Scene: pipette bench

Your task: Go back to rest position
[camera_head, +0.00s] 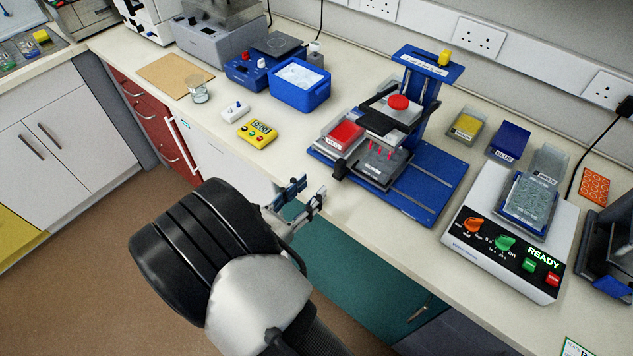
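My gripper (308,200) is in front of the bench edge, left of the blue pipetting stand (433,192). Its two fingers are apart with nothing visible between them, so it is open and empty. My arm comes up from the bottom of the view. The stand has a red knob (399,102) on its carriage and a red-topped box (345,134) at its left. The gripper appears apart from the stand and the bench.
A white device reading READY (470,238) stands at the right with a clear box on it. A yellow timer (257,134), a glass beaker (198,90) and a blue ice tub (300,93) stand farther left.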

